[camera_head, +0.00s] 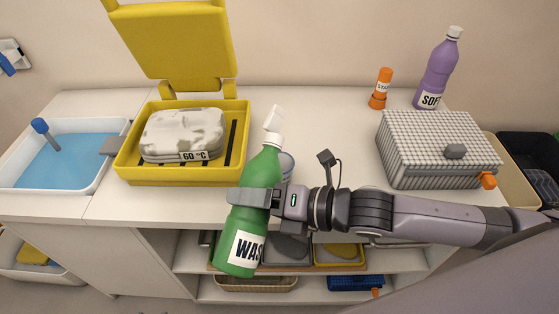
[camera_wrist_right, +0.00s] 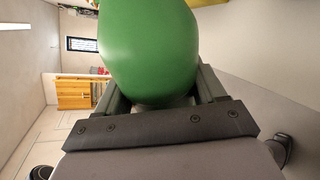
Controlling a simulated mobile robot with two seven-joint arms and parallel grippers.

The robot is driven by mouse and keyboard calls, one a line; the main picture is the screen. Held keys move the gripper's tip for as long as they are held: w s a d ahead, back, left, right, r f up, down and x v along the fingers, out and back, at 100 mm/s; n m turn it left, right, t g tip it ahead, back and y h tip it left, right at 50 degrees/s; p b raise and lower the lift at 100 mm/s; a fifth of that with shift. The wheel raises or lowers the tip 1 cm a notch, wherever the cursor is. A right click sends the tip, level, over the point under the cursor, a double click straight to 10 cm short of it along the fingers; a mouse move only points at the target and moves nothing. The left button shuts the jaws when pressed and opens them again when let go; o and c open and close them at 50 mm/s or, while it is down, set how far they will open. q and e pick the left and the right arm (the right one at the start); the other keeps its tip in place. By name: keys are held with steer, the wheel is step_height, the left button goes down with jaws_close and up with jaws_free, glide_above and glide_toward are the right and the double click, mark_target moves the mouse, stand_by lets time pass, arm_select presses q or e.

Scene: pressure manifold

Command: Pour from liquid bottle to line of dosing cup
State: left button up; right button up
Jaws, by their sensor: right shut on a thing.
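The green liquid bottle (camera_head: 258,205) has a white label reading "WAS" and a white top (camera_head: 273,125) that looks flipped up. My right gripper (camera_head: 246,197) is shut around its middle. It holds the bottle nearly upright, top leaning slightly right, at the counter's front edge, with its lower end in front of the shelves. The bottle's green body also fills the space between the fingers in the right wrist view (camera_wrist_right: 150,50). A small translucent cup (camera_head: 287,164), probably the dosing cup, stands just behind the bottle, partly hidden; its line cannot be seen. My left gripper is not in view.
A yellow open-lidded box (camera_head: 122,172) holds a pale bundle marked "60 °C". A blue-filled basin (camera_head: 52,165) is left. A checked box (camera_head: 440,145), a purple bottle (camera_head: 438,70) and an orange container (camera_head: 381,88) stand right. The counter's middle back is clear.

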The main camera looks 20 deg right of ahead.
steer(key=shift+s+a+f+m+g+b, duration=0.15)
steer(key=shift+s+f+m+g+b, duration=0.15)
steer(key=shift+f+m+b, duration=0.45)
stand_by(1.8)
steer(key=shift+w+f+m+g+y+b, duration=0.3)
steer(key=shift+f+m+y+b, duration=0.1)
steer(key=shift+m, duration=0.15)
stand_by(2.0)
steer(key=shift+r+p, duration=0.35)
steer(key=shift+r, duration=0.2)
stand_by(1.5)
